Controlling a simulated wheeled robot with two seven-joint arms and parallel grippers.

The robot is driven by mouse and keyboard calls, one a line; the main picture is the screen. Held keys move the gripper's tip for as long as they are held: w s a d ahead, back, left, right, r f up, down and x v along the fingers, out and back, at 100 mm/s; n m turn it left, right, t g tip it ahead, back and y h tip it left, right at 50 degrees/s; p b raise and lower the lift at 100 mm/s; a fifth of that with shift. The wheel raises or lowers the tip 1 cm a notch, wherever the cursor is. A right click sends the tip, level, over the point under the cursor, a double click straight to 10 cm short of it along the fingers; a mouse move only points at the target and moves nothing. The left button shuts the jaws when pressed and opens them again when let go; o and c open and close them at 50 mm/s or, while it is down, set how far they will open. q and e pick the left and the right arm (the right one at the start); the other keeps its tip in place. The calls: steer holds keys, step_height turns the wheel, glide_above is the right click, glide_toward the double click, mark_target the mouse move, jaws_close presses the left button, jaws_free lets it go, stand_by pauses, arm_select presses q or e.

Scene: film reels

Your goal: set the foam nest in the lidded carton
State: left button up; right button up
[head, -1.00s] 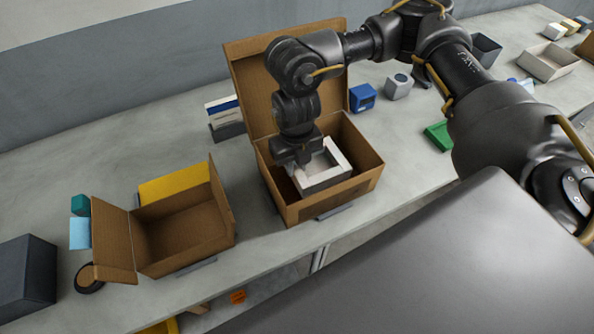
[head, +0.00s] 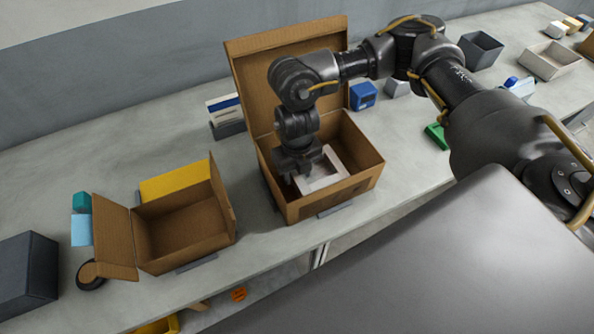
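The lidded carton (head: 290,207) is a brown cardboard box in the middle of the bench, with its tall lid (head: 255,80) standing open at the back. The foam nest (head: 333,181), a pale square frame with an open middle, is inside the carton, its lower part hidden by the front wall. My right gripper (head: 294,176) reaches down into the carton and is at the nest's left side, seemingly shut on it; its fingertips are mostly hidden. I cannot tell whether the nest touches the carton floor. My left gripper is not in view.
A smaller open carton (head: 184,266) stands at the left, with a yellow panel (head: 175,181) behind it. A dark box (head: 25,275) is at the far left. A blue box (head: 363,96) and a green item (head: 437,135) lie to the right. Bare bench separates the two cartons.

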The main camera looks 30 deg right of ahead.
steer(key=shift+r, duration=0.15)
steer(key=shift+r, duration=0.25)
step_height(320, 180, up, 12)
steer(key=b, duration=0.1)
steer(key=shift+f+b, duration=0.2)
steer(key=shift+b, duration=0.1)
